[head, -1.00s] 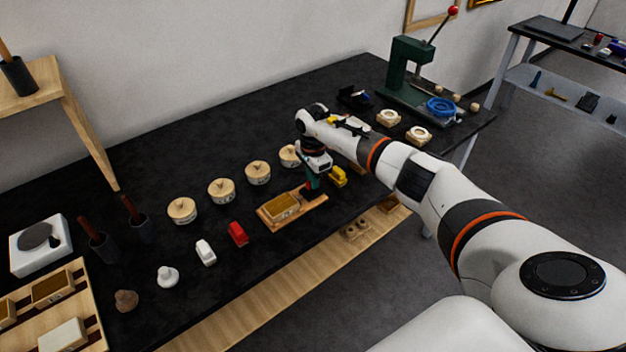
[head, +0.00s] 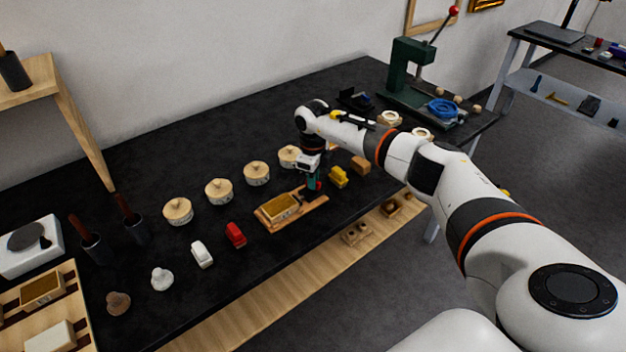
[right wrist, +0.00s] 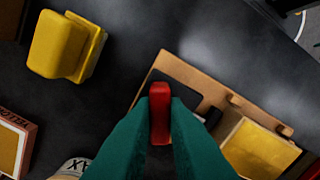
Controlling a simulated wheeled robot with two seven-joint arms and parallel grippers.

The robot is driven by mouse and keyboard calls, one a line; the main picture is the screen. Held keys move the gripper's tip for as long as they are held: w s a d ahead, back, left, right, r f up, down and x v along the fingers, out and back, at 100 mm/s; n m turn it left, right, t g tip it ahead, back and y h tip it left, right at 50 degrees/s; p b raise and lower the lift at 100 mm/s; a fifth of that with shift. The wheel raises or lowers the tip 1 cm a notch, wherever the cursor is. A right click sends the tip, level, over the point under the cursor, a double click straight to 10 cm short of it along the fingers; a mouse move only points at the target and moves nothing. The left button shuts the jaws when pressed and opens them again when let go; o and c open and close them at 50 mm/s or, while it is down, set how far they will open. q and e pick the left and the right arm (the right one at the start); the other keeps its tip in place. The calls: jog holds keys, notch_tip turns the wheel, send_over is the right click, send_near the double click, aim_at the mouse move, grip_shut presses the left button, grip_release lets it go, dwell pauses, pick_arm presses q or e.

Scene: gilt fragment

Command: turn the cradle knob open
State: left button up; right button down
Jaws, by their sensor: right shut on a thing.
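The cradle (head: 297,218) is a wooden board on the dark bench with a gold-faced fragment (head: 278,207) lying in it. It also shows at the right of the right wrist view (right wrist: 195,75). The red knob (right wrist: 160,112) stands at the cradle's end, upright in the wrist picture. My right gripper (head: 313,186) points down over that end of the cradle. Its green fingers are shut on the red knob, one on each side. My left gripper is not in view.
A yellow block (head: 338,177) stands close to the right of my gripper, with a wooden block (head: 360,165) beyond it. A red block (head: 235,235) lies left of the cradle. Several round lidded pots stand behind it. A green press (head: 405,75) stands at the far right.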

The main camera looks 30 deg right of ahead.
jog(key=m, duration=0.5)
jog(key=shift+m, duration=0.4)
jog(key=shift+r, duration=0.1)
dwell(0.3)
jog(key=c, duration=1.4)
grip_release()
jog(key=shift+c, duration=0.2)
notch_tip(320, 180, up, 12)
jog(key=b, duration=0.3)
